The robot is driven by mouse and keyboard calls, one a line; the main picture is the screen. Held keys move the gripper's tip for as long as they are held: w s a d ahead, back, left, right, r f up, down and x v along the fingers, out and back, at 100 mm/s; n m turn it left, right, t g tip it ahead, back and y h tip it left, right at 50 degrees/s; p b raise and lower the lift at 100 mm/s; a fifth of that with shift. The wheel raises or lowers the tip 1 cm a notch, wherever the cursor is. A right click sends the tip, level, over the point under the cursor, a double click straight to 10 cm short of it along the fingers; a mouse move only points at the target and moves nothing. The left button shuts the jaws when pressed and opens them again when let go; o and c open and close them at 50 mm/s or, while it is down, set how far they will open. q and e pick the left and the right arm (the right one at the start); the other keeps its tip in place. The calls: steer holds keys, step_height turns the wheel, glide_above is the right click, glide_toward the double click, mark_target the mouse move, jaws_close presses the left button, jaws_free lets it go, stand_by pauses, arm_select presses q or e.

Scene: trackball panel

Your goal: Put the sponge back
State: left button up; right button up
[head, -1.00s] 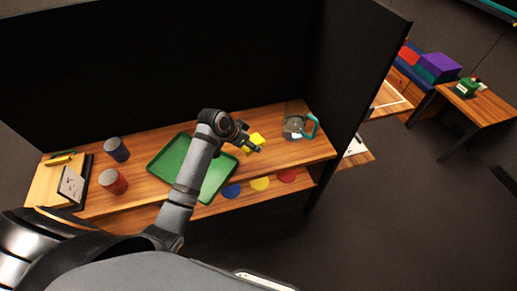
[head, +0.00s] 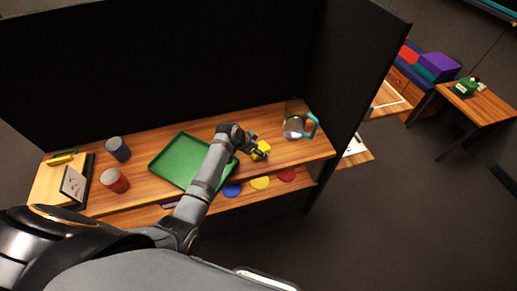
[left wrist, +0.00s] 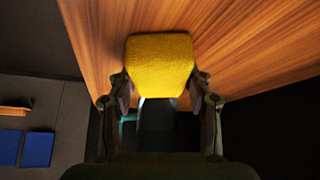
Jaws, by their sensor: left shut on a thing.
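A yellow sponge (head: 262,149) is at the right part of the wooden worktop, just right of the green tray (head: 160,167). My left gripper (head: 258,153) reaches it from the left and is shut on it. In the left wrist view the sponge (left wrist: 160,64) sits between the two fingers of the gripper (left wrist: 160,102), with wood behind it. I cannot tell whether the sponge touches the worktop. My right gripper is in neither view.
A clear jug with a teal handle (head: 295,125) stands right of the sponge. Blue, yellow and red discs (head: 287,175) show along the front. A dark panel (head: 355,90) closes the right end.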

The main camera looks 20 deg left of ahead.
arm_select(q)
steer(key=o, duration=1.1)
steer(key=shift+f, duration=0.15)
steer(key=shift+r, duration=0.3)
steer(key=v, duration=1.1)
steer(key=shift+s+a+r, duration=0.15)
steer(key=shift+r, duration=0.2)
